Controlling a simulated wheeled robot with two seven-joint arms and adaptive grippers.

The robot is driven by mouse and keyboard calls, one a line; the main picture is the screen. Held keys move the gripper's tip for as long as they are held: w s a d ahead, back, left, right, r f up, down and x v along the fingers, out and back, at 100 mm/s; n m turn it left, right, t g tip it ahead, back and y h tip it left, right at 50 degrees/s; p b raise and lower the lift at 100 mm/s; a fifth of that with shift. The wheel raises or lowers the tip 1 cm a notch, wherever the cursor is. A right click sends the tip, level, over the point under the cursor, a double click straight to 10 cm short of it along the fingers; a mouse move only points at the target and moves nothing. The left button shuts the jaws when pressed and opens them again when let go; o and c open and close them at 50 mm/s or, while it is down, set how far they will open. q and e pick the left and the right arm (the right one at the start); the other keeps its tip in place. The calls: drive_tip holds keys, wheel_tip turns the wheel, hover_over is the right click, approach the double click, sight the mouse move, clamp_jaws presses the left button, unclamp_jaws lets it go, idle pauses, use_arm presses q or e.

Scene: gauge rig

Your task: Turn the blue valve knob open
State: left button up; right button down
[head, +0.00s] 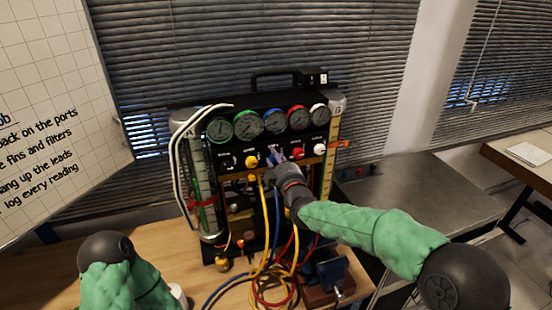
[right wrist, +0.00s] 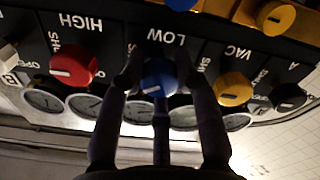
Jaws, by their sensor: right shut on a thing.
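The blue valve knob (right wrist: 158,77) sits under the LOW label on the black panel of the gauge rig (head: 290,98). In the right wrist view, which shows the panel upside down, a white mark shows on its face, pointing obliquely toward the OPEN/SHUT lettering side, partly shaded. My right gripper (head: 281,158) is at the panel, with its dark fingers closed around the blue knob, one on each side and one at its gauge side. In the head view the gripper mostly hides the knob. My left arm shows at the lower left, but its gripper is not visible.
A red knob (right wrist: 74,66) and a yellow knob (right wrist: 235,89) flank the blue one closely. Several round gauges run above the knobs. Yellow, blue and red hoses (head: 277,235) hang in front of the rig. A blue vise (head: 330,272) stands near the bench's right end.

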drive_tip(key=n+p, duration=0.1)
drive_tip(key=n, duration=0.4)
drive_tip(key=shift+n, duration=0.3)
drive_tip(key=n+p, duration=0.1)
drive_tip(key=n, duration=0.4)
drive_tip(key=shift+n, duration=0.3)
drive_tip(key=c, duration=0.9)
unclamp_jaws()
drive_tip(key=v, duration=1.2)
drive_tip(key=shift+f, duration=0.1)
